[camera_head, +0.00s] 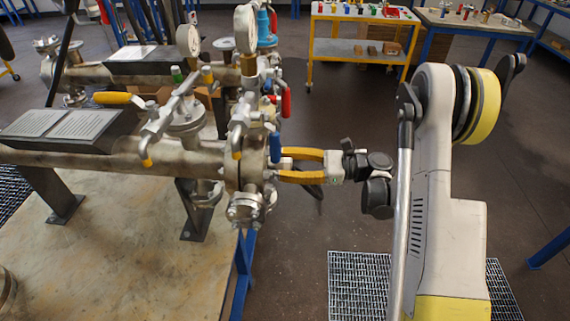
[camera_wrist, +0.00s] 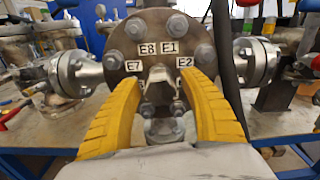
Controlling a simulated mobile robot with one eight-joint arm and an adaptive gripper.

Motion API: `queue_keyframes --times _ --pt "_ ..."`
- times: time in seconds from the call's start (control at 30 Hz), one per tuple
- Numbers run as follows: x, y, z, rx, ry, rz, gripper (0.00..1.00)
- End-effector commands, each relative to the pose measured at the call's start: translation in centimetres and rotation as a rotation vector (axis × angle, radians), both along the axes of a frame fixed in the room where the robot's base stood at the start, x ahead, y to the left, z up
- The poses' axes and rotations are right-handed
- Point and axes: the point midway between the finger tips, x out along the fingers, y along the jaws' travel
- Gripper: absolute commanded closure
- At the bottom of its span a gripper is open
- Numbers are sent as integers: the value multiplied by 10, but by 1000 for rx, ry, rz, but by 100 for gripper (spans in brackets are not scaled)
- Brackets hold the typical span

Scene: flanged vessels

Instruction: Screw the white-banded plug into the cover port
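The round bolted cover (camera_wrist: 155,35) faces me in the wrist view, with labels E8, E1, E7 and E2 on it. My gripper (camera_wrist: 160,78) has its two yellow fingers apart, one on each side of a grey metal piece (camera_wrist: 160,92) at the middle of the cover. I cannot tell whether this piece is the plug or part of the port, or whether the fingers touch it. In the head view my gripper (camera_head: 281,165) reaches left to the flanged end (camera_head: 247,172) of the near vessel. The port is hidden there.
A blue handle (camera_head: 275,147) and a red handle (camera_head: 286,101) stand close to my gripper. Valves and a gauge (camera_head: 246,28) rise above the vessel. Flanged side branches (camera_wrist: 78,72) flank the cover. A yellow-framed bench (camera_head: 361,48) is behind. The floor between is clear.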

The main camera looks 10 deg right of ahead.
Motion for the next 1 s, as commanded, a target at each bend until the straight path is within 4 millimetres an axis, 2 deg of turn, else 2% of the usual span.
queue_keyframes --times 0.17,0.27,0.7,0.83,1.0 --pt "-1 -2 0 -1 -1 -1 49" --pt "-3 -12 0 -1 -1 -2 49" --pt "-31 -98 0 -1 -1 -3 49" --pt "-35 -110 0 0 0 -2 49" --pt "-37 -114 0 -3 -1 1 49"
